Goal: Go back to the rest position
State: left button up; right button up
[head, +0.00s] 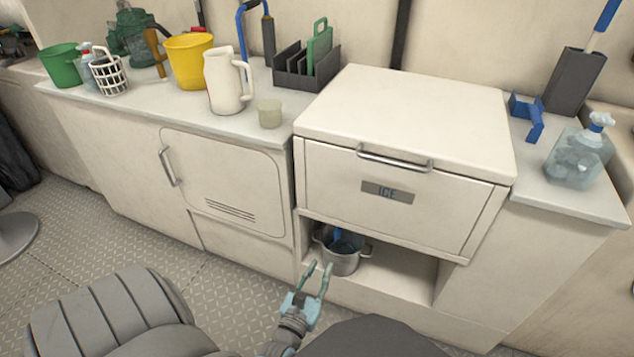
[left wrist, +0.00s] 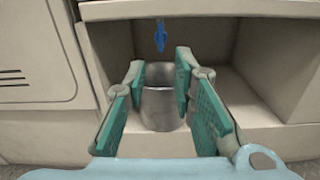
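My left gripper (head: 319,281) is open and empty in front of the low open compartment under the ice box. In the left wrist view its two green-padded fingers (left wrist: 162,92) stand apart, with a metal pot (left wrist: 162,110) showing between and beyond them. I cannot tell whether the fingers touch the pot. My right gripper is in neither view.
The ice box (head: 403,160) has a closed lid and front. A closed cabinet door (head: 222,185) is left of it. The left counter (head: 140,110) holds buckets, a white pitcher (head: 224,82) and a small cup (head: 270,113). A clear spray bottle (head: 579,158) stands on the right counter. Open floor (head: 240,290) lies at left.

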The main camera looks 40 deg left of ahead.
pick_arm(q)
jog(key=shift+v, duration=1)
